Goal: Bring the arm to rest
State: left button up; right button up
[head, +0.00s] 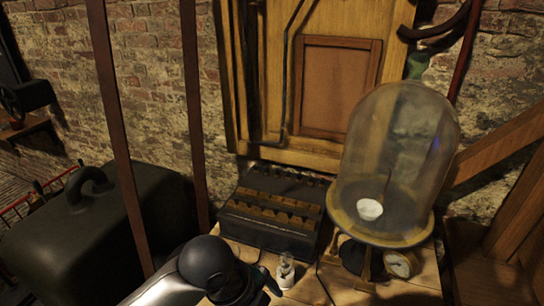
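My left arm comes in at the bottom, with a silver link and a dark round joint. Its gripper (268,284) is a dark shape at the bottom edge, partly hidden by the joint, and I cannot tell how far its fingers are apart. A small clear glass jar (286,271) stands on the wooden table just right of the gripper; I cannot tell whether they touch. A dark box with rows of brass-coloured parts (270,212) sits behind the jar. My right gripper is not in view.
A large glass bell jar (400,150) stands on a brass-rimmed stand at the right, with a round gauge (398,264) at its foot. A big dark case (95,235) is at the left. Bare wooden tabletop (345,292) shows at the front. A brick wall is behind.

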pick_arm(q)
jog(key=s+a+f+n+t+y, duration=0.1)
jog(key=s+a+f+n+y, duration=0.1)
jog(key=s+a+n, duration=0.7)
jog(key=s+a+f+n+t+y, duration=0.1)
jog(key=s+a+f+n+y, duration=0.15)
jog(key=a+n, duration=0.7)
jog(key=s+d+f+n+b, duration=0.1)
jog(key=f+b, duration=0.1)
jog(key=f, duration=0.8)
jog(key=s+d+f+n+g+h+b, duration=0.1)
jog(key=d+f+b, duration=0.15)
jog(key=f, duration=0.75)
jog(key=s+f+n+b, duration=0.1)
jog(key=f+b, duration=0.1)
jog(key=f, duration=0.8)
jog(key=s+a+f+b, duration=0.1)
jog(key=s+f+b, duration=0.2)
jog(key=s+f, duration=0.4)
jog(key=s+a+f+g+b, duration=0.1)
jog(key=s+f+b, duration=0.2)
jog(key=s+f, duration=0.4)
notch_tip(320, 180, down, 5)
jog(key=shift+s+a+f+g, duration=0.1)
jog(key=shift+s+a+g, duration=0.05)
jog(key=shift+s+g, duration=0.2)
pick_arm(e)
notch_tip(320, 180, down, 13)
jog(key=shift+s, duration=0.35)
